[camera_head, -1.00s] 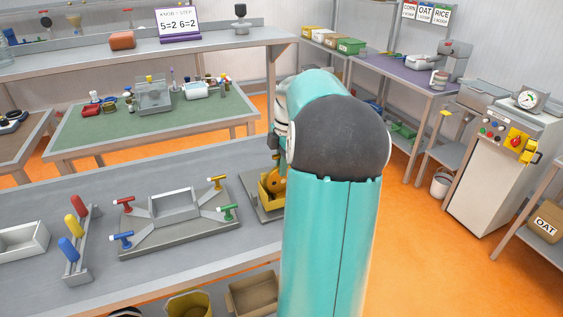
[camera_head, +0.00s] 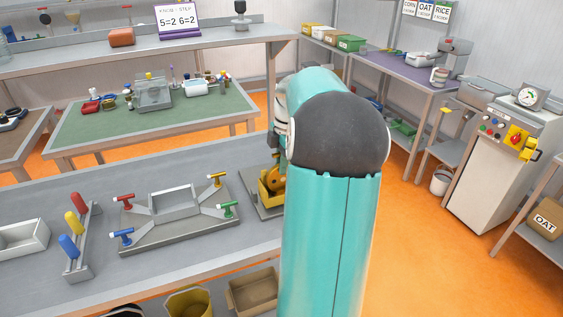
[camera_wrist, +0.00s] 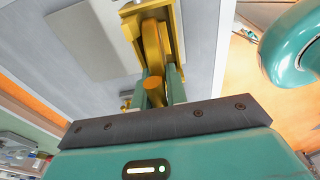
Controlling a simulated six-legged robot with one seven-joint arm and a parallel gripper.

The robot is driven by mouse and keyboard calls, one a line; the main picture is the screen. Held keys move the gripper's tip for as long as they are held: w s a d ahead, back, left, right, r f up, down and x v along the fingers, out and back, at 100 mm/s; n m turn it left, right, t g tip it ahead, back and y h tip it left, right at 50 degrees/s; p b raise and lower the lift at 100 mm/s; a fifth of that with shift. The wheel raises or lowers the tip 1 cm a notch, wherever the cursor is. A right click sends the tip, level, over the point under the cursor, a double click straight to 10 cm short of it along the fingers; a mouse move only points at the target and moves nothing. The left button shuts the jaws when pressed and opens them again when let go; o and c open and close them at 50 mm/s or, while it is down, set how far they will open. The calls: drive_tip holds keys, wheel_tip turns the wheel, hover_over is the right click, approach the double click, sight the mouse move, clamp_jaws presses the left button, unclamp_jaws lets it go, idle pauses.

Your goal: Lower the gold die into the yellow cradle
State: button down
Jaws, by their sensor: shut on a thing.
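The gold die (camera_wrist: 153,46) is a round disc seen edge-on in the wrist view, with a stub (camera_wrist: 155,92) towards my gripper. My gripper (camera_wrist: 158,82) is shut on it, with a teal finger on each side. The yellow cradle (camera_wrist: 174,22) has walls on both sides of the die, which sits at least partly between them. Whether the die touches the cradle floor cannot be told. In the head view the die (camera_head: 277,179) shows above the cradle's front wall (camera_head: 268,198), and my arm hides their right part and the gripper.
On the same grey bench (camera_head: 120,180), left of the cradle, stand a grey fixture (camera_head: 180,232) with red, yellow, blue and green handles, and a rack (camera_head: 78,250) of coloured handles. A white tray (camera_head: 22,238) lies at the far left.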

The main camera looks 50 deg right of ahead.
drive_tip(key=shift+f, duration=0.35)
drive_tip(key=c, duration=1.3)
unclamp_jaws()
drive_tip(key=r, duration=0.4)
drive_tip(key=d+r, duration=0.1)
drive_tip(key=r, duration=0.4)
drive_tip(key=s+r, duration=0.1)
drive_tip(key=r, duration=0.3)
drive_tip(key=shift+d+r, duration=0.2)
drive_tip(key=shift+r, duration=0.15)
